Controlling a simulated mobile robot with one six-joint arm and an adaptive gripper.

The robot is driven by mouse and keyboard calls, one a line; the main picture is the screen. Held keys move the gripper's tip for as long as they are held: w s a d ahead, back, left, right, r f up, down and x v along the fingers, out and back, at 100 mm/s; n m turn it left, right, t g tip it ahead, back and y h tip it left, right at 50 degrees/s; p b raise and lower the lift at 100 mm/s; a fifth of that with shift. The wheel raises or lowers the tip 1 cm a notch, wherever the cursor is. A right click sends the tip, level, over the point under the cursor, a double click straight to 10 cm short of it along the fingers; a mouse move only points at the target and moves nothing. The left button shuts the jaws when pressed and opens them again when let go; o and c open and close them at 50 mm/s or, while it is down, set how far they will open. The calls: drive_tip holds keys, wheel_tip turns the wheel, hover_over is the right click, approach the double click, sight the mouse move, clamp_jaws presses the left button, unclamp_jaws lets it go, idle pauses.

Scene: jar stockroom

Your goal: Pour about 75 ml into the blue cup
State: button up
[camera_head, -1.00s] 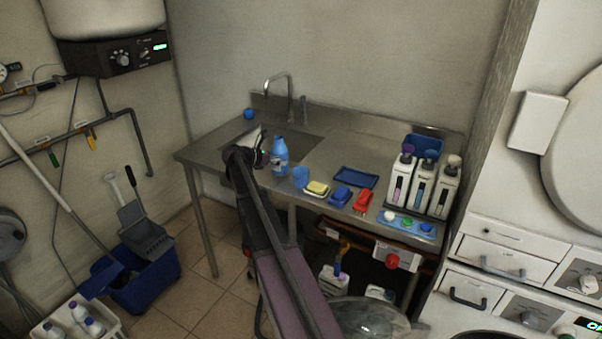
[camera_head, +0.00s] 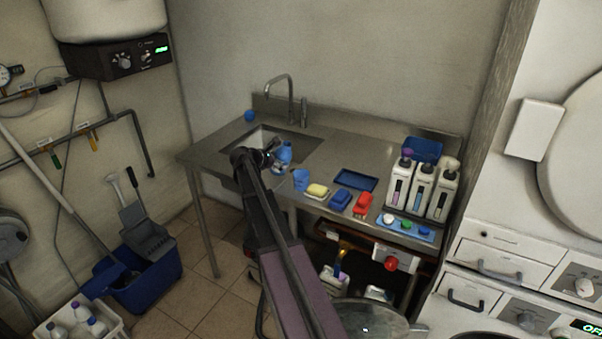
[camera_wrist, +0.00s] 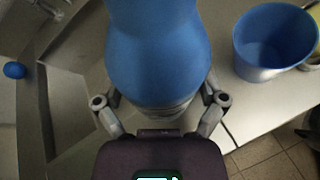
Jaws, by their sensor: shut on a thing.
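The blue cup (camera_head: 301,180) stands at the counter's front edge, right of the sink. In the wrist view the cup (camera_wrist: 268,45) is at the upper right with its open mouth facing me; its inside looks blue and I cannot make out liquid. My gripper (camera_head: 275,159) is shut on a blue bottle (camera_head: 285,152), beside the sink and left of the cup. The bottle (camera_wrist: 158,50) fills the middle of the wrist view between my fingers (camera_wrist: 161,101). It is apart from the cup. Its mouth is hidden, and its exact tilt is unclear.
The sink (camera_head: 262,137) and tap (camera_head: 290,95) are behind my gripper. White dispensers (camera_head: 422,187) stand right.

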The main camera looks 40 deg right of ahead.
sight(277, 155)
drive_tip(key=shift+s+f+m+t+y, duration=0.1)
drive_tip(key=shift+s+m+t+y, duration=0.3)
drive_tip(key=shift+m+t, duration=0.5)
drive_tip(key=m+t+b, duration=0.1)
drive_tip(key=w+f+m+t+b, duration=0.1)
drive_tip(key=m, duration=0.1)
drive_tip(key=shift+w+a+f+t, duration=0.1)
drive_tip(key=shift+t, duration=0.2)
drive_tip(key=shift+w+r+m+t, duration=0.1)
drive_tip(key=shift+r+m+t, duration=0.25)
drive_tip(key=shift+m+t, duration=0.25)
drive_tip(key=shift+s+r+m, duration=0.25)
drive_tip(key=shift+r+m, duration=0.2)
drive_tip(key=shift+m, duration=0.05)
drive_tip(key=shift+s+r, duration=0.1)
drive_tip(key=shift+r, duration=0.1)
drive_tip(key=shift+s+r+m+t, duration=0.1)
drive_tip(key=shift+r+m+t, duration=0.6)
drive_tip(key=shift+m, duration=0.1)
drive_tip(key=shift+w+r, duration=0.1)
drive_tip(key=shift+w, duration=0.3)
idle(0.5)
drive_tip(key=shift+s+r+m+t+h, duration=0.15)
drive_tip(key=shift+r+m+t+h, duration=0.15)
drive_tip(key=shift+r+m+t, duration=0.25)
idle(1.9)
